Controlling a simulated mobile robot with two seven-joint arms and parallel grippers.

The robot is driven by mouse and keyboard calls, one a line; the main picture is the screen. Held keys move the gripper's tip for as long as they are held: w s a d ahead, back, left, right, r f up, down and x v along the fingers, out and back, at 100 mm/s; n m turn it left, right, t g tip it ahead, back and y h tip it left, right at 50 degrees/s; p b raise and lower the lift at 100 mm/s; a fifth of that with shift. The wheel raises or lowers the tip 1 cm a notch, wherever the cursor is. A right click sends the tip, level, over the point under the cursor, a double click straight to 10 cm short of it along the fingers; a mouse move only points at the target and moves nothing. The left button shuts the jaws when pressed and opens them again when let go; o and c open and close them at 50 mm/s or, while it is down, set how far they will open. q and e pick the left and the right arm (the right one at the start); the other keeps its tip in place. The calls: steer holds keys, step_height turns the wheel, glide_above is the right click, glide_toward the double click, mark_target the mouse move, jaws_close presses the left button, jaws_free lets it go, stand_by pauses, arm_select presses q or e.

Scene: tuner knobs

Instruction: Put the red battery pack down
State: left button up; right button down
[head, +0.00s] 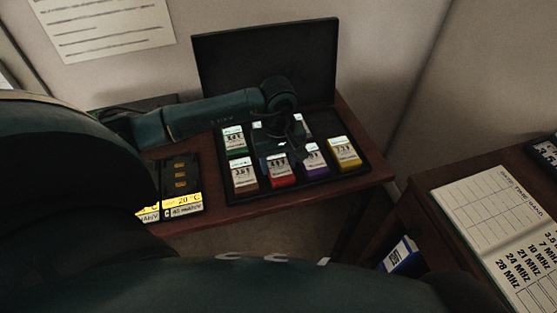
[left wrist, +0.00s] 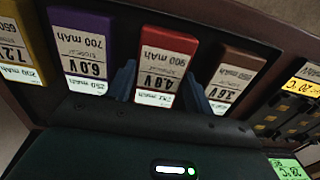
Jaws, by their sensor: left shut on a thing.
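The red battery pack (head: 282,171) has a white label reading 4.8V. It is upright in the front row of the black case, between the brown and purple packs. It also shows in the left wrist view (left wrist: 168,55), with a blue finger on each side. My left gripper (head: 284,146) comes down over the case from behind and is shut on the red pack. I cannot tell whether the pack's underside touches the case floor. My right gripper is in neither view.
The open black case (head: 262,55) also holds brown (head: 244,176), purple (head: 313,160), yellow (head: 344,153) and green packs (head: 233,139). A charger with yellow labels (head: 181,180) stands left of it. A notebook (head: 492,225) lies on the right desk.

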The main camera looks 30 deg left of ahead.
arm_select(q)
steer(key=o, duration=1)
steer(key=shift+o, duration=0.2)
